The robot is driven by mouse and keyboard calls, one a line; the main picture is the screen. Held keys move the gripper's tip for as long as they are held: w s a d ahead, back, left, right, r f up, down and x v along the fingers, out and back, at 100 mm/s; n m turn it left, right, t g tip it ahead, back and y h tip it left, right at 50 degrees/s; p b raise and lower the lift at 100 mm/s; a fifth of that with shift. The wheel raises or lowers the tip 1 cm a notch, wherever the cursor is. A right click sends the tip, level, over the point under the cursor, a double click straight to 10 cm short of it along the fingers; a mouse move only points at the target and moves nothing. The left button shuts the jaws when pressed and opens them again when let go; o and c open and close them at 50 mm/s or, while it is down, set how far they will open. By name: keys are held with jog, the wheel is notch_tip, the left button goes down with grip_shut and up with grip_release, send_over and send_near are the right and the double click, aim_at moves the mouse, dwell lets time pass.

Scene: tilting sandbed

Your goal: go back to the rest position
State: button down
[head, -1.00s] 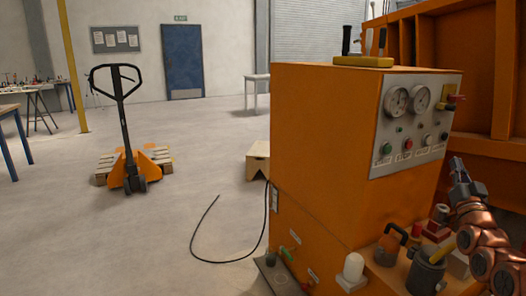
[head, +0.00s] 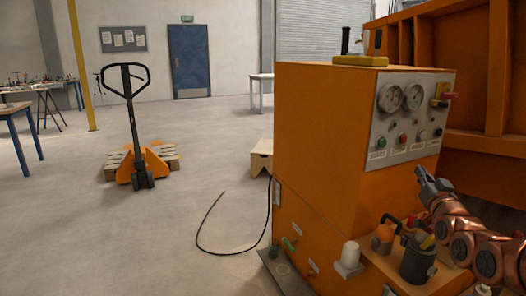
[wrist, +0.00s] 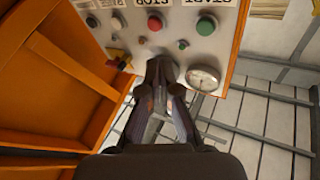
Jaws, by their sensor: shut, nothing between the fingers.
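My gripper (head: 428,180) is at the right in the head view, at the end of my copper-coloured arm. Its fingers are together with nothing between them. It is in front of and below the right part of the grey control panel (head: 412,120) on the orange cabinet (head: 318,135). In the wrist view my gripper (wrist: 163,75) points toward the panel (wrist: 215,45). Red and green buttons and a gauge (wrist: 204,77) show near the fingertips there. I cannot tell whether the fingertips touch the panel.
Orange ribbed walls (head: 465,75) rise behind my gripper. A pallet truck (head: 140,150) stands at the left. A black cable (head: 205,225) lies on open floor.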

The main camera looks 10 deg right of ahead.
jog(key=s+a+f+n+g+y, duration=0.2)
jog(key=a+f+g, duration=0.4)
jog(key=a, duration=0.5)
jog(key=s+a+f+n+g+y, duration=0.25)
jog(key=a+f, duration=0.45)
jog(key=a, duration=0.4)
jog(key=s+a+f+g, duration=0.2)
jog(key=s+a+g, duration=0.3)
jog(key=s, duration=0.7)
jog(key=s+a+f+g, duration=0.3)
jog(key=s+a+g, duration=0.1)
jog(key=s, duration=0.8)
jog(key=s+a+f+g, duration=0.2)
jog(key=s+a+g, duration=0.3)
jog(key=s, duration=0.7)
notch_tip(320, 180, up, 24)
jog(key=s+t+p, duration=0.1)
jog(key=s+p, duration=0.1)
jog(key=p, duration=2)
jog(key=shift+f, duration=0.15)
